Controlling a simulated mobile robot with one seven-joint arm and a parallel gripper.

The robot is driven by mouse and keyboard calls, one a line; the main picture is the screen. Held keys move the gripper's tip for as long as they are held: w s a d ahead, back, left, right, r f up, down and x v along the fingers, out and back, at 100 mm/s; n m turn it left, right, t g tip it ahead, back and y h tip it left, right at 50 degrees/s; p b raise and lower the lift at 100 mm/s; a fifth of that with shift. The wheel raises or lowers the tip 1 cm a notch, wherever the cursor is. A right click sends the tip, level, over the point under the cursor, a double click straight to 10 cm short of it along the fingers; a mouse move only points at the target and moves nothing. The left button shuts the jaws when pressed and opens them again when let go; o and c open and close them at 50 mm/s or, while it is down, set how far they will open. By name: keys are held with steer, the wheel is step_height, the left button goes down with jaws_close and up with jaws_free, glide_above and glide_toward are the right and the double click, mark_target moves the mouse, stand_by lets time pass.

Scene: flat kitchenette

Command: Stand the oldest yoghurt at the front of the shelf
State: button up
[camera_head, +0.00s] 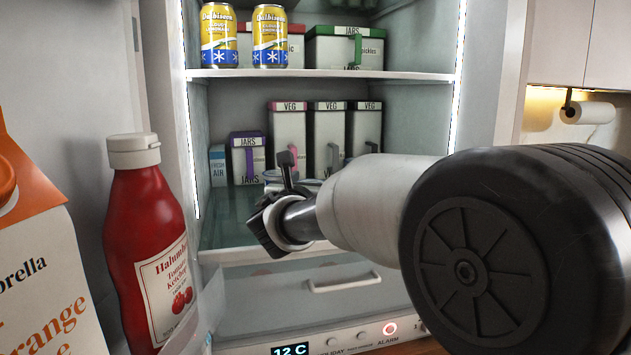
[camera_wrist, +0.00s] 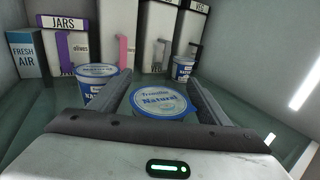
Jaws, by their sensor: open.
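Three white-and-blue yoghurt pots stand on the glass fridge shelf (camera_head: 225,215). In the wrist view one pot (camera_wrist: 160,101) is close in, between the fingers of my gripper (camera_wrist: 160,78), its lid reading "Natural". A second pot (camera_wrist: 97,72) stands just left of the left finger. A third pot (camera_wrist: 182,67) stands farther back on the right. My gripper (camera_head: 275,212) is open; I cannot tell whether a finger touches the near pot. In the head view my gripper and arm mostly hide the pots. No date on any pot is readable.
Labelled boxes stand at the back: purple-lidded JARS (camera_wrist: 65,45), several VEG boxes (camera_head: 327,135) and a blue FRESH AIR box (camera_wrist: 25,55). Cans (camera_head: 219,38) stand on the shelf above. A ketchup bottle (camera_head: 148,240) and a carton (camera_head: 30,250) are at the left. A drawer (camera_head: 310,290) lies below.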

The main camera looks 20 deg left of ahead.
steer(key=shift+r, duration=0.25)
steer(key=s, duration=0.7)
steer(key=shift+s+d+f, duration=0.1)
steer(key=shift+s+d, duration=0.15)
steer(key=shift+d, duration=0.05)
